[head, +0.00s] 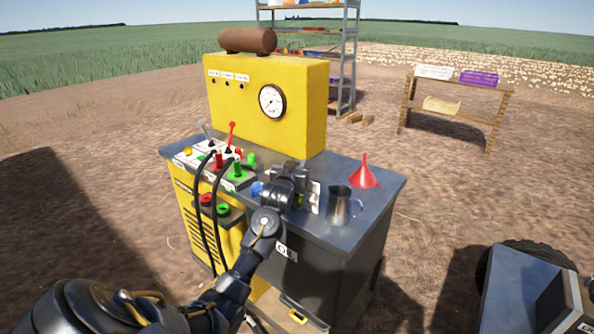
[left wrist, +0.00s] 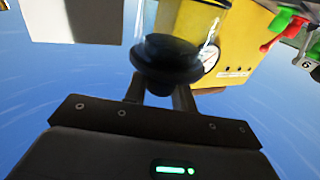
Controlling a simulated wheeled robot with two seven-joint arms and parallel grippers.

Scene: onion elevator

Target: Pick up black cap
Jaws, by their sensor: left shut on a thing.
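The black cap (left wrist: 166,58) shows in the left wrist view between the fingers of my left gripper (left wrist: 161,92), which is shut on it. A clear see-through container (left wrist: 180,18) is right behind the cap; I cannot tell whether the two are joined. In the head view my left gripper (head: 298,178) is above the front part of the grey worktop (head: 330,222) and hides the cap. My right gripper is not in view.
A yellow gauge box (head: 245,110) rises behind. Levers and coloured plugs (head: 238,170) with black cables are to the left. A wooden rack (head: 452,115) stands farther back.

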